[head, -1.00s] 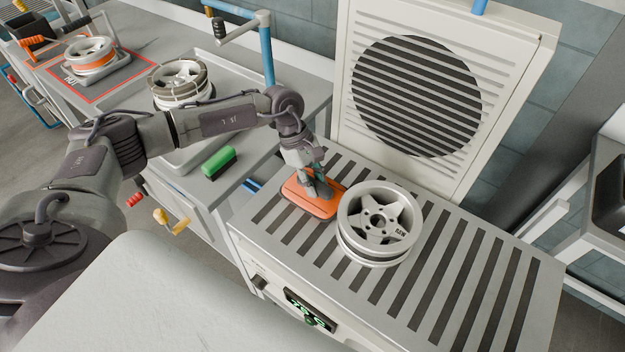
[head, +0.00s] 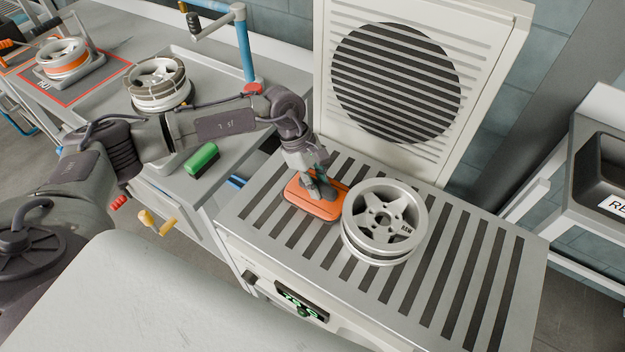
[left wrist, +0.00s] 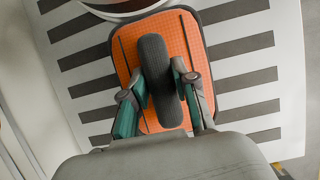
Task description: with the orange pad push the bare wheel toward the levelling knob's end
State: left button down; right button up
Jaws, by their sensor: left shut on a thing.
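The bare silver wheel (head: 384,217), marked RAW, lies face up on the slatted bench (head: 470,262). The orange pad (head: 302,205) lies flat on the slats at the wheel's left side. Its edge meets the wheel's rim in the head view; exact contact is hard to tell. My left gripper (head: 318,187) is shut on the pad's dark handle, shown in the left wrist view (left wrist: 160,80). There the wheel's rim (left wrist: 125,8) shows at the top, beyond the pad (left wrist: 187,35). I cannot surely identify the levelling knob. My right gripper is out of view.
A pale louvred panel (head: 480,90) stands behind the bench. A green brush (head: 202,160) and another wheel (head: 160,85) sit on the left counter. The slats right of the wheel are clear.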

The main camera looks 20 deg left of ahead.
aim_at(403, 227)
pick_arm(q)
jog(key=shift+s+d, duration=0.2)
jog(key=shift+d, duration=1.2)
jog(key=shift+s+d, duration=0.2)
jog(key=shift+d, duration=1.2)
jog(key=shift+s+d+b, duration=0.2)
jog(key=shift+d+b, duration=0.2)
jog(key=shift+d, duration=0.95)
jog(key=shift+s+d+b, duration=0.15)
jog(key=shift+d+b, duration=0.2)
jog(key=shift+d, duration=1)
jog(key=shift+s+d+b, duration=0.2)
jog(key=shift+d+b, duration=0.2)
jog(key=shift+d, duration=1.05)
jog(key=shift+s+d+b, duration=0.2)
jog(key=shift+d+b, duration=0.2)
jog(key=shift+d, duration=1.05)
jog(key=shift+s+d+b, duration=0.25)
jog(key=shift+d+b, duration=0.35)
jog(key=shift+d, duration=1.1)
jog(key=shift+s+d+b, duration=0.2)
jog(key=shift+d+b, duration=0.4)
jog(key=shift+d, duration=1.05)
jog(key=shift+w+a+r, duration=0.1)
jog(key=shift+w+a, duration=0.1)
jog(key=shift+a, duration=1.3)
notch_tip(403, 227, up, 11)
jog(key=p, duration=0.4)
